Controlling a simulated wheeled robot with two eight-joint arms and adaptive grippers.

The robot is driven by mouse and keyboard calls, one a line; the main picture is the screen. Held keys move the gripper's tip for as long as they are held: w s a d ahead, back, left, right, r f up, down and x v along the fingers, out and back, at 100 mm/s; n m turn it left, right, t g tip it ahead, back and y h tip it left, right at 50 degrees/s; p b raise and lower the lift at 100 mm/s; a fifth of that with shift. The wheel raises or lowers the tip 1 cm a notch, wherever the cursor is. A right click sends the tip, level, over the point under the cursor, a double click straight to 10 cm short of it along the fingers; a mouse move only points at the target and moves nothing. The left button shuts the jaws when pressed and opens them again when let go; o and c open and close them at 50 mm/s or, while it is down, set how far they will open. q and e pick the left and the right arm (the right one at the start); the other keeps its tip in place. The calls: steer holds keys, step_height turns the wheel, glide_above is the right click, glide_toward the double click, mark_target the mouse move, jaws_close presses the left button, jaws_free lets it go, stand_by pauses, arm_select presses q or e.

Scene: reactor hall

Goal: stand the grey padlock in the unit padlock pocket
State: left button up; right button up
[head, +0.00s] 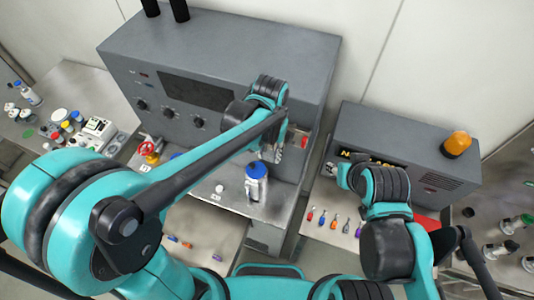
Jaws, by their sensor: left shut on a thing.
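My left gripper (273,150) points down in front of the right end of the big grey unit (225,50), above the steel bench. It is shut on a small grey thing, which looks like the grey padlock but is mostly hidden by the fingers. The padlock pocket cannot be made out; a small red item shows on the unit's face just right of the gripper. My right gripper (344,172) is by the front of the smaller grey box (400,150) on the right, and its fingers are too hidden to tell open from shut.
A blue-capped bottle (256,183) stands on the bench just below my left gripper. A red valve wheel (147,147) is at left. Several coloured tools (333,221) lie on the right table. An orange beacon (456,144) tops the smaller box. A gap separates bench and table.

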arm_select(q)
steer(key=shift+w+d+f+b, duration=0.1)
steer(key=shift+w+d+b, duration=0.2)
steer(key=shift+w, duration=0.85)
steer(key=shift+w+d+f+b, duration=0.15)
steer(key=shift+w+d, duration=0.25)
steer(key=shift+w, duration=0.7)
steer(key=shift+w+d+f+b, duration=0.1)
steer(key=shift+w+d+b, duration=0.2)
steer(key=shift+w, duration=0.85)
steer(key=shift+f, duration=0.1)
steer(key=shift+f+b, duration=0.7)
steer(key=shift+b, duration=0.15)
